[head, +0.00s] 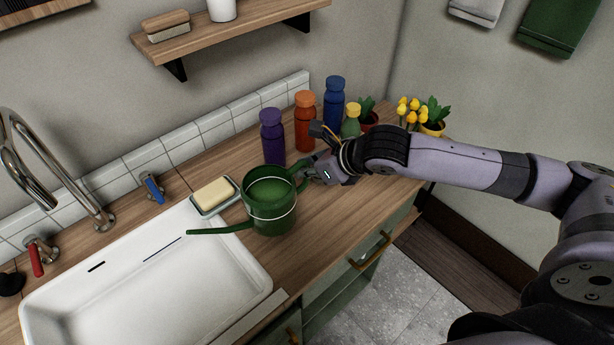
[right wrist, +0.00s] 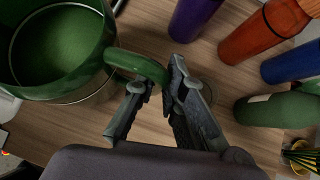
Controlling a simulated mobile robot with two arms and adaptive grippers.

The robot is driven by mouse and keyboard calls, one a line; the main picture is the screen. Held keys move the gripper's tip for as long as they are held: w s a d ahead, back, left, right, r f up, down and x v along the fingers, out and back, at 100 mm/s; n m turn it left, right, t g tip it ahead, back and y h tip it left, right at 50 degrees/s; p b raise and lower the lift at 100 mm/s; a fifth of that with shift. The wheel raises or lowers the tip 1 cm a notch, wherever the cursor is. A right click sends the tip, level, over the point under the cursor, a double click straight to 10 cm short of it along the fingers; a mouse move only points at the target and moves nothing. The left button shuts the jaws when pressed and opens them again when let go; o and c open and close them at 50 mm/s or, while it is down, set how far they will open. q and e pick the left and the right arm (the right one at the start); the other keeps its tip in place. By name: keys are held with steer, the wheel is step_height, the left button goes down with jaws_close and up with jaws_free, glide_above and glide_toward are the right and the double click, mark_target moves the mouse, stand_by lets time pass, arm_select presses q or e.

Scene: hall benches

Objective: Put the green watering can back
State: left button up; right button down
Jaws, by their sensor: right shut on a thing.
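The green watering can (head: 270,214) is upright over the wooden counter just right of the sink, its spout pointing left over the sink edge. I cannot tell whether its base touches the counter. My right gripper (head: 308,172) is shut on its handle from the right. In the right wrist view, the can (right wrist: 62,50) fills the upper left, and the fingers of my right gripper (right wrist: 158,90) close around its curved green handle. The can's inside looks green, perhaps with liquid. My left gripper is not in view.
A purple bottle (head: 272,138), orange bottle (head: 305,122), blue bottle (head: 334,104) and green bottle (head: 351,122) stand behind the gripper. Yellow flowers (head: 411,110) stand farther right. A soap dish (head: 213,197) sits between can and white sink (head: 130,285). The counter's front right (head: 310,235) is clear.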

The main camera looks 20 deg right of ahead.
steer(key=shift+f, duration=1.3)
steer(key=c, duration=2.1)
jaws_free()
steer(key=shift+f, duration=0.2)
steer(key=o, duration=0.4)
steer(key=shift+o, duration=0.2)
steer(key=shift+r, duration=0.1)
steer(key=shift+s+d+r, duration=0.15)
steer(key=shift+r, duration=0.05)
steer(key=v, duration=1.1)
steer(key=shift+s+r, duration=0.15)
steer(key=shift+r, duration=0.1)
steer(key=shift+f, duration=0.1)
